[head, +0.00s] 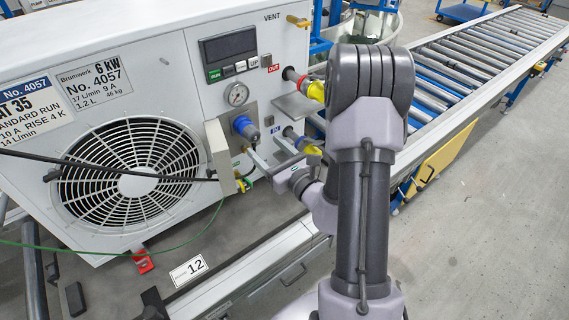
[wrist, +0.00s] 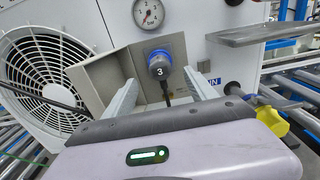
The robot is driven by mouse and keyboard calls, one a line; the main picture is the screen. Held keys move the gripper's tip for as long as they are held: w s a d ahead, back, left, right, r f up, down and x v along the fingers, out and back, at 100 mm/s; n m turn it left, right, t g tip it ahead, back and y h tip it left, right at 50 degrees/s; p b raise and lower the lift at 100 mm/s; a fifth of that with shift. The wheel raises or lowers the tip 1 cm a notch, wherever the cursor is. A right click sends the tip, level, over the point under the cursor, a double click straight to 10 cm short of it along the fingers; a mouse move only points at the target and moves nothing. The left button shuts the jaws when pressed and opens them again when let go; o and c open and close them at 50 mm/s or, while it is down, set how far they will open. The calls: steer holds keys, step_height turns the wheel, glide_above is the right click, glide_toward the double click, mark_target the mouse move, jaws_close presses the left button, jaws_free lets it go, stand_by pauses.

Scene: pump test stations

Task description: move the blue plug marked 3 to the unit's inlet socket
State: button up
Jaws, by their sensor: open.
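The blue plug marked 3 (wrist: 160,66) sits in a grey plate on the front of the white unit, with a dark cable hanging below it. It also shows in the head view (head: 245,128). My gripper (wrist: 159,80) is open, with its pale fingers pointing at the plug, one low on each side. It also shows in the head view (head: 265,150), just below and in front of the plug. I cannot tell whether a finger touches it. The inlet fitting (head: 289,133) is to the right beside the blue IN label (wrist: 213,81). A yellow-ended part (wrist: 272,119) sticks out there.
A grey shelf plate (head: 296,107) juts out above the inlet. The OUT fitting with a yellow-ended part (head: 315,91) is higher up. A roller conveyor (head: 470,70) runs behind on the right.

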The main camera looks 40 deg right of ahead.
steer(key=s+p, duration=0.5)
steer(key=s, duration=0.3)
steer(key=shift+s+d+p, duration=0.15)
steer(key=shift+s+p, duration=0.2)
